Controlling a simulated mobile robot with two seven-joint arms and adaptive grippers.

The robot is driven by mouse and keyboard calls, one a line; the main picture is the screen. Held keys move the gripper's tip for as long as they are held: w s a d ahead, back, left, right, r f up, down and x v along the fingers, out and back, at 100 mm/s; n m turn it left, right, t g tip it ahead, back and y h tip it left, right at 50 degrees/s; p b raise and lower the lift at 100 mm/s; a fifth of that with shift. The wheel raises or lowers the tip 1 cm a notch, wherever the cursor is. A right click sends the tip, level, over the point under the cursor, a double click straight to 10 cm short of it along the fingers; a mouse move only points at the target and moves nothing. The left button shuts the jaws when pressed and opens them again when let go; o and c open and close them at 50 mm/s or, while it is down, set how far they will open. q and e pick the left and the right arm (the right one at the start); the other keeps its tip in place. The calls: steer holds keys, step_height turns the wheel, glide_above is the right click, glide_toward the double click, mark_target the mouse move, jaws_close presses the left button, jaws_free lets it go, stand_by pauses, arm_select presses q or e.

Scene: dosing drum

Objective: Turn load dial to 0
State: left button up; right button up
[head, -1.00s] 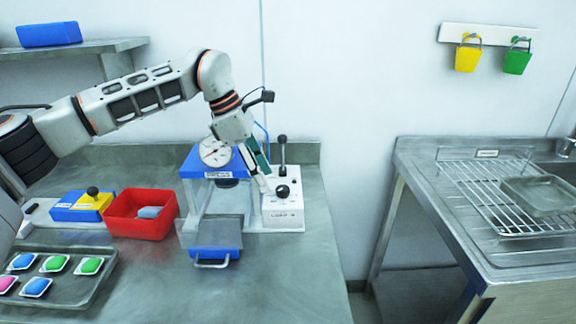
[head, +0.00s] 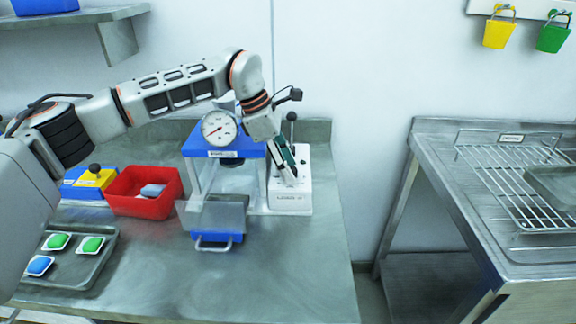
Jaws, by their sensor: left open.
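The white control box labelled LOAD (head: 291,197) stands on the metal bench, at the right of the blue-topped press. A black-knobbed lever (head: 291,117) rises behind it. My left gripper (head: 289,173) points down over the top of the box, with its fingers where the dial sits. It is open. The dial is hidden behind the fingers, so its setting cannot be read and I cannot tell whether the fingers touch it. The press (head: 212,152) carries a round white gauge (head: 219,128) with a red needle. My right gripper is not in view.
A red bin (head: 143,205) holding a grey-blue piece stands left of the press, beside a blue and yellow box (head: 88,181). A tray (head: 84,264) of coloured pods lies at the front left. The bench's right front is clear. A rack (head: 520,175) stands on the separate right counter.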

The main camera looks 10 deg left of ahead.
arm_select(q)
steer(key=c, duration=1.1)
